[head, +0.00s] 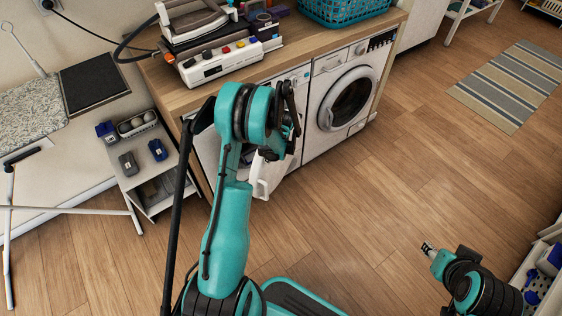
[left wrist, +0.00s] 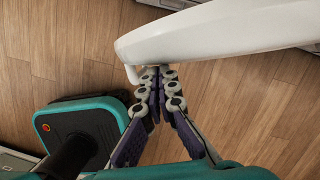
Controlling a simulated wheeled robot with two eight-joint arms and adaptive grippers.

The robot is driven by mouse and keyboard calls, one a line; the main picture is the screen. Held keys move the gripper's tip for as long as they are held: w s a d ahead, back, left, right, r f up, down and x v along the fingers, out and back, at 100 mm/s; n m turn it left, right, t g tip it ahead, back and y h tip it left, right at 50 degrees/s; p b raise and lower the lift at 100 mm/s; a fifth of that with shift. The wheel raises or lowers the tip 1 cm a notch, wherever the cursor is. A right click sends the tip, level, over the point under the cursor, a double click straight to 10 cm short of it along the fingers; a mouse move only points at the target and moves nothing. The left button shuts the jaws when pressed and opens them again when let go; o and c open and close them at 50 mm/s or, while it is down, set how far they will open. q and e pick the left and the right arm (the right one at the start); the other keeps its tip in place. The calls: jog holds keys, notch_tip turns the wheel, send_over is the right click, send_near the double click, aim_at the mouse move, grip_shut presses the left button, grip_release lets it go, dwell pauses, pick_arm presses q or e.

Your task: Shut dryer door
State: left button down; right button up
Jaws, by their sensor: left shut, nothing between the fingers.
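The dryer (head: 297,76) is the white machine on the left under the wooden counter, mostly hidden behind my left arm. Its door stands open. A white part of the door (head: 262,184) shows below my arm in the head view. In the left wrist view the door (left wrist: 215,32) is a large white curved edge across the top. My left gripper (left wrist: 154,74) is shut and empty, its fingertips close to the door's lower edge. I cannot tell whether they touch. My right gripper (head: 429,248) is low at the right, far from the dryer, and its fingers are unclear.
A washing machine (head: 348,98) with a shut round door stands right of the dryer. A small shelf unit (head: 150,180) stands to the left. An iron (head: 196,22) and a blue basket (head: 345,10) are on the counter. The wooden floor in front is clear.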

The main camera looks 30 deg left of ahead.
pick_arm(q)
jog(key=a+m, duration=0.1)
jog(key=a, duration=1.1)
jog(key=shift+a, duration=0.15)
